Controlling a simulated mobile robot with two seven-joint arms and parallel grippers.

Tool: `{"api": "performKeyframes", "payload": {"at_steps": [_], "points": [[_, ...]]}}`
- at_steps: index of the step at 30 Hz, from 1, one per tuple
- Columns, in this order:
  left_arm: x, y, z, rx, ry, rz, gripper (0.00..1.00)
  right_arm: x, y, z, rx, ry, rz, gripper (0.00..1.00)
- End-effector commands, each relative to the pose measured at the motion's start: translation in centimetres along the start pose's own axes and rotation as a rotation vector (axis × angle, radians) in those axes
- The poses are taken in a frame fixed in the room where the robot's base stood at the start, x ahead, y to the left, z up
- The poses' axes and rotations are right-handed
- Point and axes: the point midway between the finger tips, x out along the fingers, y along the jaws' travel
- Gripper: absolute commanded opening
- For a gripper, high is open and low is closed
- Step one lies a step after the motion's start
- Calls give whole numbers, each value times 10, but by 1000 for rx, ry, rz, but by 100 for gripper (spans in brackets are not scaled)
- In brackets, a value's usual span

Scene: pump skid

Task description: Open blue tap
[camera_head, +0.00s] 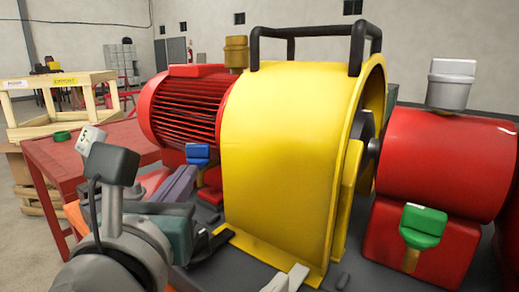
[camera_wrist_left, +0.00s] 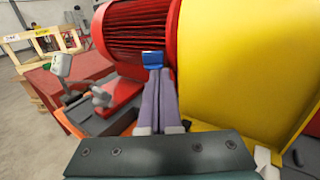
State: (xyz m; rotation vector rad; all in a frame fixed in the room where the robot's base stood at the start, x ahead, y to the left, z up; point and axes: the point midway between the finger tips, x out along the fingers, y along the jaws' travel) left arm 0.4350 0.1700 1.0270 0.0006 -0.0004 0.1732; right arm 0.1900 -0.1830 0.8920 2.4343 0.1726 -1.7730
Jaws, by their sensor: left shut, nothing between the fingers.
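The blue tap (camera_head: 197,152) has a small blue handle and stands in front of the red finned motor, left of the yellow guard. In the left wrist view the blue tap (camera_wrist_left: 153,58) shows just beyond my fingertips. My left gripper (camera_head: 191,170) has its two long grey-purple fingers together, with nothing between them. The fingers point at the tap from just in front of and below the handle. In the left wrist view the left gripper (camera_wrist_left: 157,72) lines up with the handle; I cannot tell whether it touches.
The yellow guard (camera_head: 280,150) stands close right of my left gripper. The red motor (camera_head: 188,108) is behind the tap. A green tap (camera_head: 422,228) is on the red pump block at right. A red table (camera_head: 90,160) and a wooden crate frame (camera_head: 50,95) are at left.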

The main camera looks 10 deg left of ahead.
Motion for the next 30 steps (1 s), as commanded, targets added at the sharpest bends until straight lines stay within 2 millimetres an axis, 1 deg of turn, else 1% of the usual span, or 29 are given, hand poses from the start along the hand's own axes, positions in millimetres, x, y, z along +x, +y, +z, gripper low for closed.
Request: {"api": "performKeyframes", "payload": {"at_steps": [1,6,9,12,17,26,30], "points": [[12,0,2,0,-3,0,0,-1,0,0,0,0,0,50],[44,0,0,0,-2,1,0,2,0,0,0,0,0,50],[58,0,0,-2,-1,0,0,3,0,1,0,0,0,50],[68,0,-1,-1,-1,1,0,5,0,1,0,1,0,50],[75,0,-1,0,0,1,0,5,0,2,0,1,0,50],[75,0,0,0,0,1,0,5,0,1,0,1,0,50],[79,-6,0,5,-1,-3,0,7,0,2,0,1,0,50]]}}
